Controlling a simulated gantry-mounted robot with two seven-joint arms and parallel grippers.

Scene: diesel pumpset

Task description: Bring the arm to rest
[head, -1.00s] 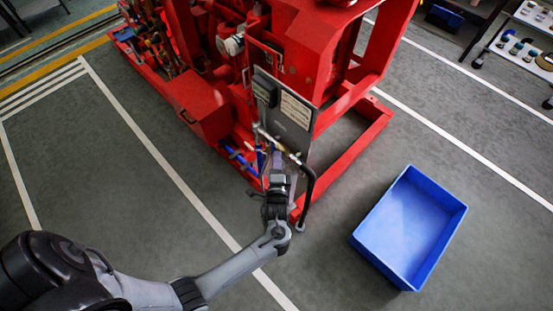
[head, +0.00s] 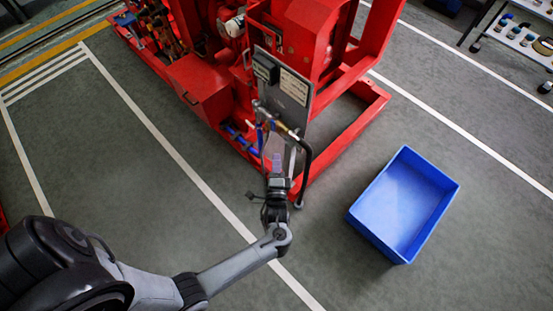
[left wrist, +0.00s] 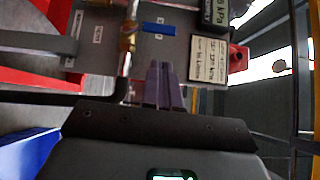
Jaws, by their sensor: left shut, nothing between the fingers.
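My left gripper (head: 276,163) is in front of the red pumpset (head: 304,40), near the lower end of its grey panel. In the left wrist view the two purple fingers (left wrist: 161,85) are together with nothing between them. Behind them are the grey panel (left wrist: 180,50), a brass fitting (left wrist: 127,37) on a pipe and a blue lever handle (left wrist: 159,28). I cannot tell the exact gap between the fingertips and the panel. My right gripper is in neither view.
An empty blue crate (head: 405,205) stands on the floor right of the gripper. A black hose (head: 306,172) hangs close beside the gripper. A shelf trolley (head: 520,40) stands at the upper right. The floor left of the arm is clear.

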